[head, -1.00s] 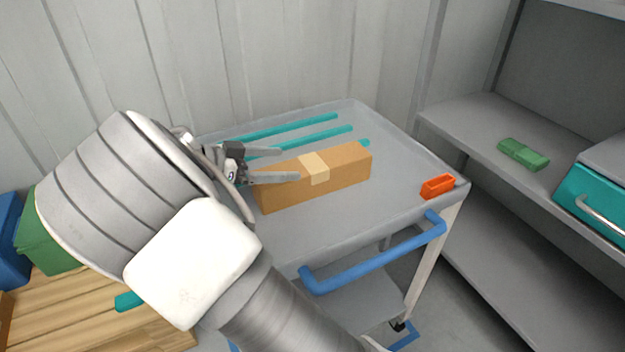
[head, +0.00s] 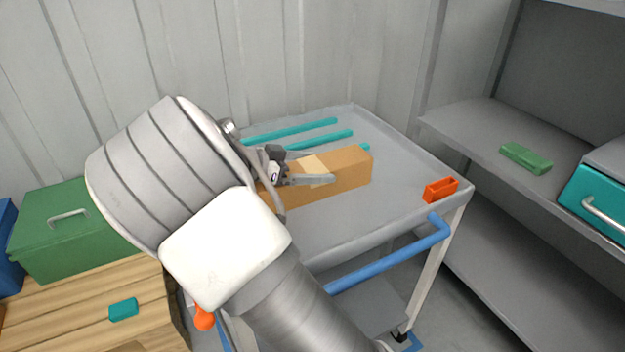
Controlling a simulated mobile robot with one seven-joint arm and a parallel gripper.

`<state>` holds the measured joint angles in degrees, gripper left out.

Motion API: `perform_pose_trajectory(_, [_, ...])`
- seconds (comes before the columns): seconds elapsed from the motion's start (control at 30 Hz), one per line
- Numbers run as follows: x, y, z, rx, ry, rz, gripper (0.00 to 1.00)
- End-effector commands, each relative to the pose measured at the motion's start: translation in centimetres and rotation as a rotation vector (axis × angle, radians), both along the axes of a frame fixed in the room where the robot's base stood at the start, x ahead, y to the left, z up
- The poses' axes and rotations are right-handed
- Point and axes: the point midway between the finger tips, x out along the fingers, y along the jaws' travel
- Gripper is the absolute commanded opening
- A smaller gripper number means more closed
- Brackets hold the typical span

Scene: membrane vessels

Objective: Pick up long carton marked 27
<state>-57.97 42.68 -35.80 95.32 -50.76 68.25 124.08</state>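The long carton (head: 350,172) is a brown box with a pale tape band across its middle. It lies on the grey top of the cart (head: 400,165). Its left end is hidden behind my arm, and no number is readable on it. My gripper (head: 318,175) is at the left half of the carton. One grey finger shows across the carton's near side by the tape band. The other finger does not show clearly, so I cannot tell how wide the gripper is or whether it touches the carton.
Teal strips (head: 292,131) lie on the cart top behind the carton. An orange open holder (head: 440,189) sits at its right edge. A blue handle (head: 395,258) runs along the front. Shelves (head: 470,125) stand at right; a green case (head: 62,232) is at left.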

Motion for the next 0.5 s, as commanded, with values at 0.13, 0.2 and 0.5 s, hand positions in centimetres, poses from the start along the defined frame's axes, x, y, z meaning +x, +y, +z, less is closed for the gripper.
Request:
perform_pose_trajectory(0.13, [-0.01,0.03,0.01,0.0,0.0,0.0,0.71])
perform_pose_trajectory(0.2, [-0.02,0.04,0.0,0.0,0.0,0.0,0.59])
perform_pose_trajectory(0.5, [0.01,0.03,0.07,-0.001,0.0,0.0,0.1])
